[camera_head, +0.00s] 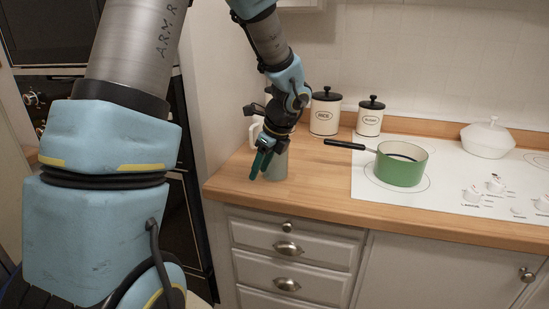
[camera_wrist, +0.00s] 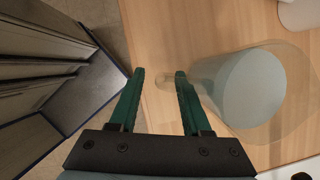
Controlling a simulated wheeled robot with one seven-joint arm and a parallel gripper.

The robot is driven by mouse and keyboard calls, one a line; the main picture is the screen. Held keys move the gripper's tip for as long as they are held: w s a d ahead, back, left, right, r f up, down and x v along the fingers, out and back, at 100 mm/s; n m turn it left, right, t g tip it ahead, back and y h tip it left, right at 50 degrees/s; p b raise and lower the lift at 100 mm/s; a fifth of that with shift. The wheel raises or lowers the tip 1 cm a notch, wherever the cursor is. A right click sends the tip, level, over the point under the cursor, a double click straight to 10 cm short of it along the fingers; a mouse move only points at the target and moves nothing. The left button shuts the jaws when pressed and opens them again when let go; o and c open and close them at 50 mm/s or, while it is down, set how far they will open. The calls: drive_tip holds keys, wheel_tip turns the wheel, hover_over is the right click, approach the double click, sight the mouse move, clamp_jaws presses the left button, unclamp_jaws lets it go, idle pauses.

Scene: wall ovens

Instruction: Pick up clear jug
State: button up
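The clear jug (camera_wrist: 292,120) stands on the wooden counter, seen from above in the wrist view. It is see-through, with a grey-blue round area inside its outline. Its small clear handle (camera_wrist: 165,80) points left, at the gap between my fingertips. My gripper (camera_wrist: 160,76) is open, with one green finger on each side of that gap and the jug body to the right. Whether a finger touches the handle I cannot tell. In the head view the jug shows as a greyish cylinder (camera_head: 279,166) partly hidden by my gripper (camera_head: 260,166).
A green pot (camera_head: 402,171) with a black handle sits on the white cooktop (camera_head: 450,192) to the right. Two white canisters (camera_head: 325,117) (camera_head: 370,120) with black lids stand behind. The counter's front-left edge is close.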

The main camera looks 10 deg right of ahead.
clamp_jaws()
drive_tip(key=shift+r, duration=0.1)
idle(1.1)
